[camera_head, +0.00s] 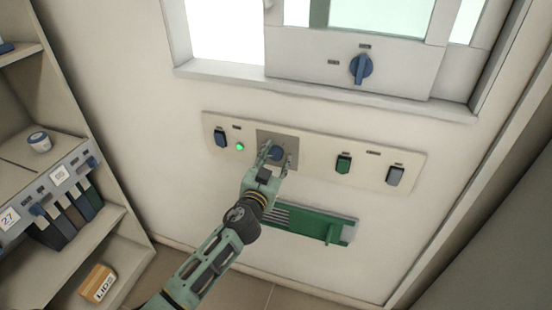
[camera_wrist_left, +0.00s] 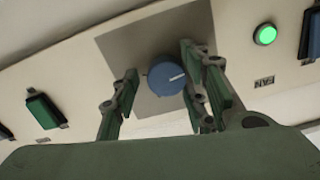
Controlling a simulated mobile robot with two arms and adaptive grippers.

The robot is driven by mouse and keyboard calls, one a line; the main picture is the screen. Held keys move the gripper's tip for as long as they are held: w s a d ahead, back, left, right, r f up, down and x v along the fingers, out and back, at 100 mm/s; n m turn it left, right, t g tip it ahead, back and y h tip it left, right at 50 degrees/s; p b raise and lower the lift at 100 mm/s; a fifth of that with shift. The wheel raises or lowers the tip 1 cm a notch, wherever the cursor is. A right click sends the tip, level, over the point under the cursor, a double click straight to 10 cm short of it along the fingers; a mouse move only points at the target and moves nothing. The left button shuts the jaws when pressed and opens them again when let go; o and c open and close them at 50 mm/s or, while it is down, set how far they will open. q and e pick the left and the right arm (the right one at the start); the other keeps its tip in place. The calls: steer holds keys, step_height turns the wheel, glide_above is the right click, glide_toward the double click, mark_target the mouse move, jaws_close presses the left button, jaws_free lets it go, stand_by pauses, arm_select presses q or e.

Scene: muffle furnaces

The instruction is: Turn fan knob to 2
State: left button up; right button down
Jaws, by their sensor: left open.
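The fan knob is a round blue knob (camera_head: 276,153) on a grey square plate in the wall panel (camera_head: 315,152). In the left wrist view the knob (camera_wrist_left: 166,76) shows a pale pointer line on its face. My left gripper (camera_head: 277,157) is at the knob, its fingers on either side. In the left wrist view the open fingers (camera_wrist_left: 160,92) straddle the knob, the right finger closer to it. I cannot tell whether that finger touches it. The knob's scale marks are not readable. My right gripper is not in view.
The panel also holds a green lit lamp (camera_head: 240,147), a dark blue switch (camera_head: 220,138), a green switch (camera_head: 343,163) and a grey switch (camera_head: 395,175). Another blue knob (camera_head: 361,68) sits above. A green slotted unit (camera_head: 315,226) is below. A shelf (camera_head: 120,245) stands left.

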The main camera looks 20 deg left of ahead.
arm_select(q)
steer(key=c, duration=1)
steer(key=shift+f, duration=0.1)
